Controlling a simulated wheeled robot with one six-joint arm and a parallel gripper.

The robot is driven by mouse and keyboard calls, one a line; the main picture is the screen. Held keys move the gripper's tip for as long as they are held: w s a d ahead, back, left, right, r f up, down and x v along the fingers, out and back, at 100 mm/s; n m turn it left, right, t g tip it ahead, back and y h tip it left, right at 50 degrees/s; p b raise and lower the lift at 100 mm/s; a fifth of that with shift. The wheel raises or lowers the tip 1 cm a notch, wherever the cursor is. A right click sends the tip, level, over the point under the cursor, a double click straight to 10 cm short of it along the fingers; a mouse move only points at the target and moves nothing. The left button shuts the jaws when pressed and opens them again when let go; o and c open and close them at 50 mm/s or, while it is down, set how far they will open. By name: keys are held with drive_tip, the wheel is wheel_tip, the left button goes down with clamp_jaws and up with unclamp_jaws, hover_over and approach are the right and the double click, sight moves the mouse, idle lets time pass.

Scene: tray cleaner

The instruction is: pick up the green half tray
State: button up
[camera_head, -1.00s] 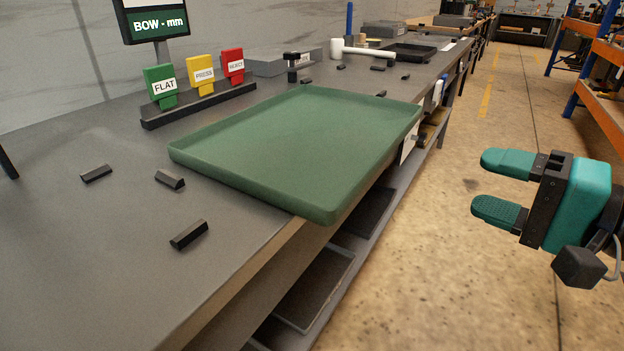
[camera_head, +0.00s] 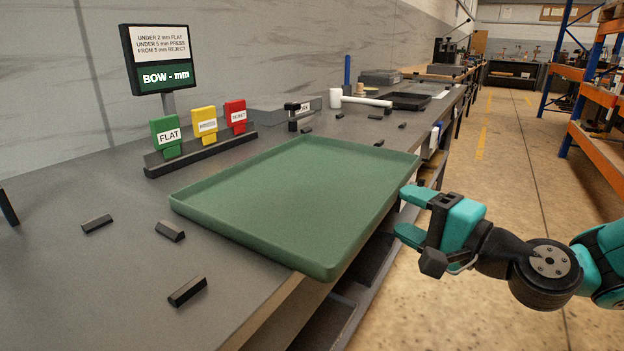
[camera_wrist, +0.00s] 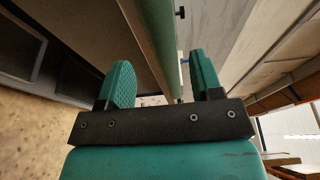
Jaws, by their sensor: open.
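The green half tray (camera_head: 300,194) lies flat on the grey bench, its front right edge at or over the bench edge. My gripper (camera_head: 405,213) is at the tray's right side, with its two teal fingers pointing left toward the rim. The fingers are apart. In the wrist view the tray's edge (camera_wrist: 150,40) runs between the open fingers of my gripper (camera_wrist: 160,85). I cannot tell whether either finger touches it.
Black blocks (camera_head: 187,291) lie on the bench (camera_head: 90,280) around the tray. Behind it stand the green, yellow and red tags (camera_head: 204,125) and a sign (camera_head: 158,60). A white mallet (camera_head: 358,99) and a dark tray (camera_head: 408,101) lie farther back. The floor at right is clear.

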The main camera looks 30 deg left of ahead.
sight(391, 201)
drive_tip(key=x, duration=0.3)
drive_tip(key=p+x, duration=0.1)
drive_tip(key=x, duration=0.1)
drive_tip(key=shift+a+r, duration=0.2)
drive_tip(key=shift+r, duration=0.05)
clamp_jaws()
drive_tip(key=shift+r, duration=0.15)
